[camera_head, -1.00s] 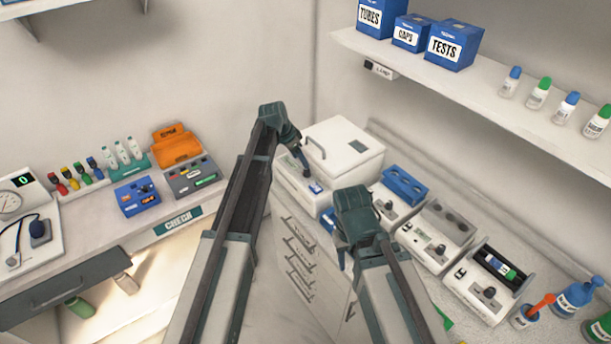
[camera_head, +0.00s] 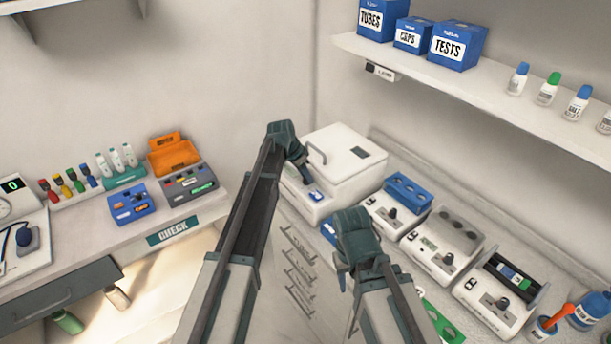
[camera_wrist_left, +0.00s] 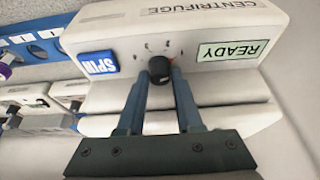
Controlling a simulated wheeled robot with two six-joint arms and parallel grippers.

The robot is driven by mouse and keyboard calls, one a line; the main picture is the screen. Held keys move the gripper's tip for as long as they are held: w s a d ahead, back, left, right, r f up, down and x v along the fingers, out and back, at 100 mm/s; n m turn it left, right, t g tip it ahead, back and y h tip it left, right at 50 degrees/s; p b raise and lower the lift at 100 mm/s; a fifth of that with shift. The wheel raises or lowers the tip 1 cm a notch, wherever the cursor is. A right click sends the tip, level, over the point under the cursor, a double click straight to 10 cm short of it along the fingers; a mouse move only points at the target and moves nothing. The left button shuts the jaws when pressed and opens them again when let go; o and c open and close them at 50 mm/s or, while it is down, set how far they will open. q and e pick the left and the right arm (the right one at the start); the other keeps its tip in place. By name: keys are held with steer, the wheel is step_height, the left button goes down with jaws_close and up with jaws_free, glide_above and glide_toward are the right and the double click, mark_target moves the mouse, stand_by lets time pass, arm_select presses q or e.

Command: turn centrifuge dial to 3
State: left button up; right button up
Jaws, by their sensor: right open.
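The centrifuge (camera_head: 340,172) is a white box with a lid handle at the back of the right counter. In the left wrist view its front panel (camera_wrist_left: 125,35) appears upside down, with a blue SPIN button (camera_wrist_left: 97,63), a green READY display (camera_wrist_left: 232,50) and a black dial (camera_wrist_left: 159,68). Small marks surround the dial, too small to read. My left gripper (camera_head: 306,178) is at this panel; its fingers (camera_wrist_left: 161,78) lie on both sides of the dial. Whether they press on it is unclear. My right gripper (camera_head: 342,278) is open, low in front of the right counter.
Several white devices with black knobs (camera_head: 447,259) line the right counter beside the centrifuge. A shelf (camera_head: 440,80) with blue boxes and bottles hangs above.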

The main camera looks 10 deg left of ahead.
arm_select(q)
jaws_close()
steer(key=shift+s+d+n+t+y, duration=0.1)
steer(key=shift+n+t+y, duration=0.3)
steer(key=shift+n, duration=1.1)
steer(key=o, duration=0.6)
jaws_free()
steer(key=p+v, duration=1.2)
steer(key=v, duration=0.1)
steer(key=shift+r+p, duration=0.35)
